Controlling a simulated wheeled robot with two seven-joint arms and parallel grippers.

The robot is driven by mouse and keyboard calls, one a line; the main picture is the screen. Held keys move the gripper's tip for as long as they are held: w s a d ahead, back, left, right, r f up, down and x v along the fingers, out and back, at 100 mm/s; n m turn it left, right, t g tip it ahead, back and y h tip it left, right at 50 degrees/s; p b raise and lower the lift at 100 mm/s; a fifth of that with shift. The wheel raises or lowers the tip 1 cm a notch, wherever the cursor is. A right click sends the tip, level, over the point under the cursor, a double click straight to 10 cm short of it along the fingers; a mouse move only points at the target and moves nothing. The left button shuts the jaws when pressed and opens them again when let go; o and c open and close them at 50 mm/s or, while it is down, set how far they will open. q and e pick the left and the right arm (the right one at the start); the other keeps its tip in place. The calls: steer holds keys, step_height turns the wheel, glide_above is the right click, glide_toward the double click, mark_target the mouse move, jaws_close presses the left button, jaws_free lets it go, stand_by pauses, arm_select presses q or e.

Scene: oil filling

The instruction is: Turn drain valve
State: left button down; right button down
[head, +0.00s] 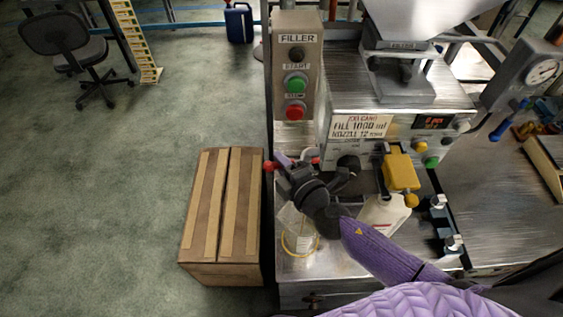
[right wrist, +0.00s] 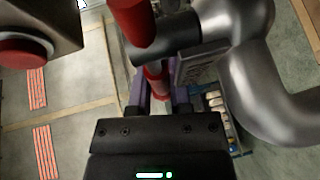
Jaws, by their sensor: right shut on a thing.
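The drain valve shows red at its handle ends beside my right gripper in the head view (head: 270,166). In the right wrist view the red valve handle (right wrist: 134,18) runs down from the top, and a red and pale part of it lies between the fingers. My right gripper (head: 284,160) reaches in from the lower right, and its purple fingers (right wrist: 160,92) are shut on the valve handle. My dark wrist hides much of the valve body in the head view. My left gripper is not in view.
A clear container with a yellow rim (head: 301,243) stands below my right wrist. A white bottle (head: 386,213) stands under the yellow nozzle block (head: 400,172). The filler control box (head: 296,60) rises close behind.

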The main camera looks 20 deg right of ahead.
steer(key=c, duration=0.5)
jaws_free()
steer(key=shift+c, duration=0.2)
steer(key=b+v, duration=0.1)
steer(key=v, duration=0.9)
